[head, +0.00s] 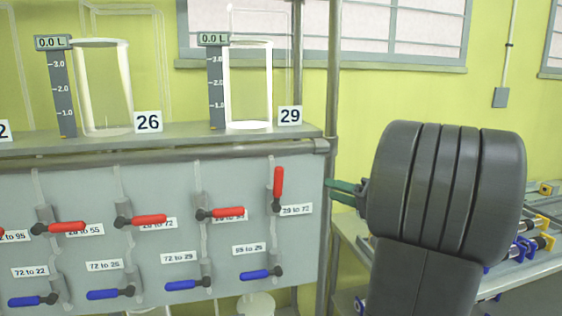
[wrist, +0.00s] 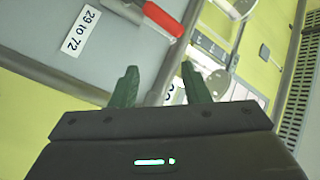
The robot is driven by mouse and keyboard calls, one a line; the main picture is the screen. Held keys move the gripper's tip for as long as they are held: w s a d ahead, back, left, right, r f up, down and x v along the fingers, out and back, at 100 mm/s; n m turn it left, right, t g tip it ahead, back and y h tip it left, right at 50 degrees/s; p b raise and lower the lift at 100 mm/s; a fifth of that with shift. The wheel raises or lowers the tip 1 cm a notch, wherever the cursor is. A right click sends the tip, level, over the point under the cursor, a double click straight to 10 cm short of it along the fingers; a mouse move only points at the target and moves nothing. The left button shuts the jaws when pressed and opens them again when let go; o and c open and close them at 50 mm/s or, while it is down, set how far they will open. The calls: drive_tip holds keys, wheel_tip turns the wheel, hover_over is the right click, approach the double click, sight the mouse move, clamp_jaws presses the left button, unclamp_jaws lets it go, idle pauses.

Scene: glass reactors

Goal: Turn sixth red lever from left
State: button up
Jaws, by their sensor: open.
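A row of red levers runs along the grey panel (head: 150,255). The rightmost red lever (head: 278,184) stands upright beside a label reading 29 to 72. It also shows at the top of the wrist view (wrist: 163,18). Other red levers, such as one (head: 228,213) next to it and one (head: 148,219) further left, lie nearly horizontal. The row runs out of view at the left, so I cannot count to the sixth. My gripper (head: 330,190) has open, empty green fingers, right of the upright lever and apart from it. The fingers show in the wrist view (wrist: 160,69).
Blue levers (head: 186,285) line the panel below the red ones. Glass cylinders (head: 248,85) with gauges stand on the ledge above. A vertical post (head: 331,90) rises at the panel's right edge, near my gripper. A bench (head: 525,275) with parts stands at the right.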

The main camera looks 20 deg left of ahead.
sight(279, 192)
drive_tip(key=a+n+p, duration=0.3)
drive_tip(key=a, duration=0.2)
drive_tip(key=w+a+n+g+p, duration=0.1)
drive_tip(key=a+n+p, duration=0.3)
drive_tip(key=a, duration=0.1)
drive_tip(key=a+r+n+p, duration=0.1)
drive_tip(key=a+n+p, duration=0.2)
drive_tip(key=a, duration=0.2)
drive_tip(key=shift+w+a+r+n+g+p, duration=0.1)
drive_tip(key=shift+w+a+n+g+p, duration=0.2)
drive_tip(key=shift+n+g+p, duration=0.1)
drive_tip(key=shift+c, duration=0.2)
clamp_jaws()
